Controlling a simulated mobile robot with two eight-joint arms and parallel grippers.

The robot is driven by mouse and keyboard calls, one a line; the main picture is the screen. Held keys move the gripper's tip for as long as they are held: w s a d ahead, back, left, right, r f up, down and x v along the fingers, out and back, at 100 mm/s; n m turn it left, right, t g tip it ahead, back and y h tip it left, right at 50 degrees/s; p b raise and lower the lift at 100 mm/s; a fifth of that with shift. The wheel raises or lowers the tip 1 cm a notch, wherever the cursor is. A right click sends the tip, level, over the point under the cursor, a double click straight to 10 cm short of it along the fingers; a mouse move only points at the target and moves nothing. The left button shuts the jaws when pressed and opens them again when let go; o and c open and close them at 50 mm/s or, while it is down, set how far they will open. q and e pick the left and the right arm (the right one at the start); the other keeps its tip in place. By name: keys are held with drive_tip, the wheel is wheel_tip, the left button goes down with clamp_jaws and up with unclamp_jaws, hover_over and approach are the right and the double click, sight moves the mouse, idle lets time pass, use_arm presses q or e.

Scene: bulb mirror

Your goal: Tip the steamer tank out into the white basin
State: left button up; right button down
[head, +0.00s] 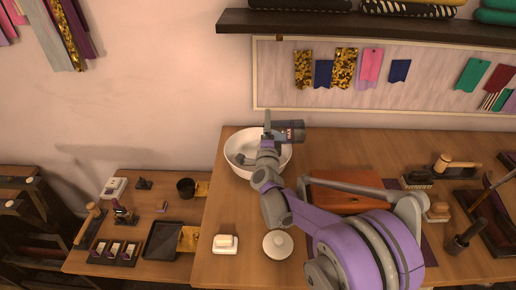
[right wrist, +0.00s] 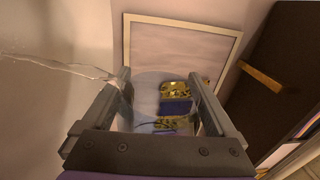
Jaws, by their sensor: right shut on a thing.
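My right gripper (head: 268,138) is over the white basin (head: 236,164), at its back right. It is shut on the steamer tank (head: 290,131), a dark see-through vessel with a marked side, lying tipped near the basin's rim. In the right wrist view the clear tank (right wrist: 150,92) sits between the two fingers of the gripper (right wrist: 162,92). A stream of water (right wrist: 60,66) runs out to the left of that view. The arm and gripper hide part of the basin's inside, so the water level cannot be told. My left gripper is not in view.
A white dish with a pale block (head: 225,243) and a round white lidded thing (head: 278,244) stand in front of the basin. A reddish-brown case (head: 345,195) lies right, partly under my arm. A dark shelf (head: 370,27) runs above. A lower table holds a black tray (head: 162,241).

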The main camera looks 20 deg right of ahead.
drive_tip(key=shift+a+f+n+b, duration=0.2)
drive_tip(key=shift+f+n+b, duration=0.2)
drive_tip(key=shift+n, duration=0.2)
drive_tip(key=shift+w+a+r+n, duration=0.15)
drive_tip(key=shift+r+n, duration=0.5)
drive_tip(key=shift+n, duration=0.05)
idle(0.4)
